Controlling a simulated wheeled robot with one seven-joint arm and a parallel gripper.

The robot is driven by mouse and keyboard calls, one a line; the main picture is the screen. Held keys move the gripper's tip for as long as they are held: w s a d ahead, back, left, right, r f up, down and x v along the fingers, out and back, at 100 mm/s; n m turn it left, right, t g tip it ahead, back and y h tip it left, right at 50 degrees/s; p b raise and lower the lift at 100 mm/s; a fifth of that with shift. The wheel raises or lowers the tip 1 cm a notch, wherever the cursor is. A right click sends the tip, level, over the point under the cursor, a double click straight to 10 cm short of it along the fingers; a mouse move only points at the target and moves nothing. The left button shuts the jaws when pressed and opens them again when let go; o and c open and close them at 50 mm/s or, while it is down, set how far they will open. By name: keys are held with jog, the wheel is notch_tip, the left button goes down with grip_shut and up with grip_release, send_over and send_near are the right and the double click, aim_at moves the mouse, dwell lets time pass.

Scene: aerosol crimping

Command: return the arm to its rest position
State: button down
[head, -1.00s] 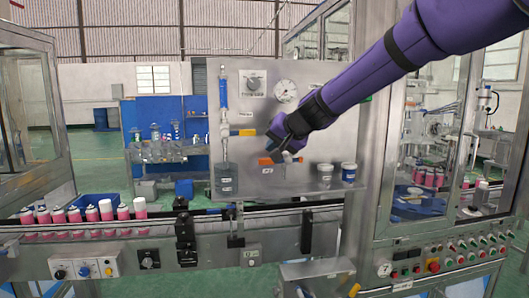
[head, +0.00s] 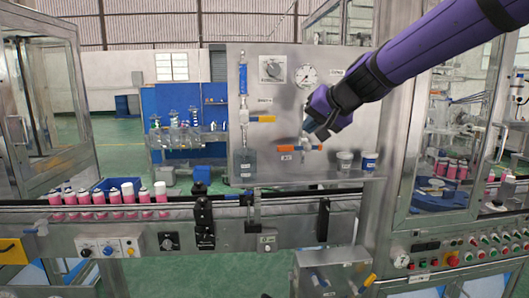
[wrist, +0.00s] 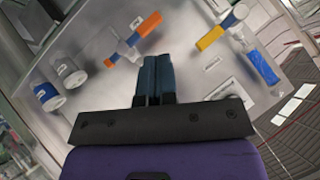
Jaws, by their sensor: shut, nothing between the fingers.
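My gripper (head: 309,127) is at the end of my purple arm, in front of the steel panel (head: 225,62) in the head view. In the wrist view its two dark blue fingers (wrist: 157,66) are together with nothing between them. The orange-handled valve (head: 285,149) is just below and left of the fingertips in the head view, and it also shows in the wrist view (wrist: 150,24). From the head view I cannot tell the exact gap, but in the wrist view the fingers look clear of it.
A yellow-handled valve (head: 263,119) and a blue-topped tube (head: 243,80) are on the panel's left. Pink cans (head: 115,198) line the conveyor. A glazed cabinet (head: 448,150) stands at right.

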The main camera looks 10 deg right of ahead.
jog(key=s+d+f+n+g+h, duration=0.1)
jog(key=s+d+f, duration=0.2)
jog(key=s, duration=0.7)
jog(key=s+d+f+g+h, duration=0.1)
jog(key=s+d, duration=0.4)
jog(key=s, duration=0.6)
jog(key=s+d+f+n+g+h, duration=0.1)
jog(key=s+d+f+h, duration=0.2)
jog(key=s, duration=0.8)
jog(key=shift+d+f+n+g, duration=0.35)
jog(key=shift+d+f, duration=0.2)
jog(key=shift+f, duration=0.35)
